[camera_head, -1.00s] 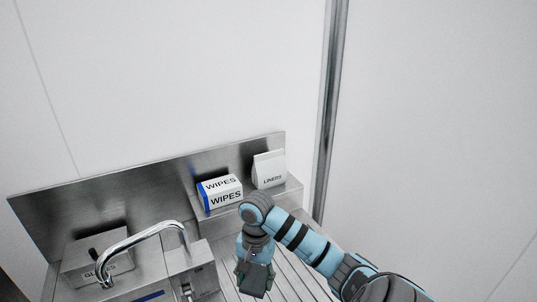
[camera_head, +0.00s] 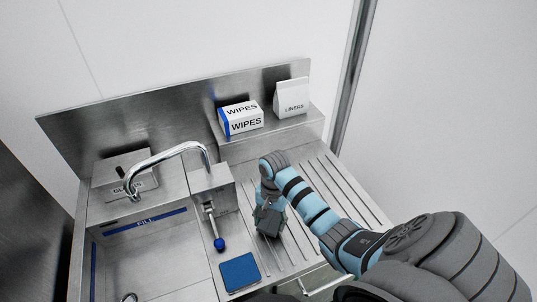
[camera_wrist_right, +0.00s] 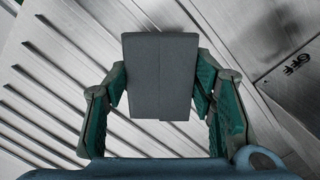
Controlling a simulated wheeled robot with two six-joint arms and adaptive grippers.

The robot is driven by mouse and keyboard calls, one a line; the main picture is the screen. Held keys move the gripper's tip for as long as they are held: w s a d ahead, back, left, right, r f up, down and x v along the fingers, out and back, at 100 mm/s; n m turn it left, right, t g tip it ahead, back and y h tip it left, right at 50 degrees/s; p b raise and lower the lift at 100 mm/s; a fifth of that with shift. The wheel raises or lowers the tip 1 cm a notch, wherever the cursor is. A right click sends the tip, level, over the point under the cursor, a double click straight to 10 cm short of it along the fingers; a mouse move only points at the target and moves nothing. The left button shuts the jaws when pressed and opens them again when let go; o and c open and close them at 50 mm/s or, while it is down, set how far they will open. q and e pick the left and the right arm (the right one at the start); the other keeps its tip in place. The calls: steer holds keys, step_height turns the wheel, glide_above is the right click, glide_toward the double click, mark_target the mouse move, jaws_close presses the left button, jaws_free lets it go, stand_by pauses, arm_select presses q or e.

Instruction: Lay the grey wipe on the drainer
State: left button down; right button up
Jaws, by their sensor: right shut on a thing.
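The grey wipe (camera_wrist_right: 160,75) is a flat dark-grey folded piece, held between the fingers of my right gripper (camera_wrist_right: 161,100) in the right wrist view. The drainer (camera_head: 325,182) is the ribbed metal surface right of the sink; its ribs also show on the left of the right wrist view (camera_wrist_right: 50,105). In the head view my right gripper (camera_head: 268,226) points down over the drainer's left part. The wipe is hard to make out there, and I cannot tell its height above the ribs. My left gripper is not in view.
A tap (camera_head: 165,156) arches over the sink (camera_head: 150,262) at left. A blue-tipped lever (camera_head: 219,243) and a blue pad (camera_head: 240,272) are left of the gripper. A WIPES box (camera_head: 241,120) and LINERS pack (camera_head: 292,98) stand on the back ledge. The drainer's right side is clear.

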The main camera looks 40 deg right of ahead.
mark_target(271, 220)
steer(key=shift+f, duration=0.75)
steer(key=shift+s+d+f, duration=0.1)
steer(key=shift+f, duration=0.05)
steer(key=shift+f, duration=0.1)
steer(key=o, duration=1.5)
steer(key=shift+c, duration=0.2)
steer(key=r, duration=0.7)
steer(key=shift+w+d+r, duration=0.2)
steer(key=shift+d+r, duration=0.05)
steer(key=shift+r, duration=0.15)
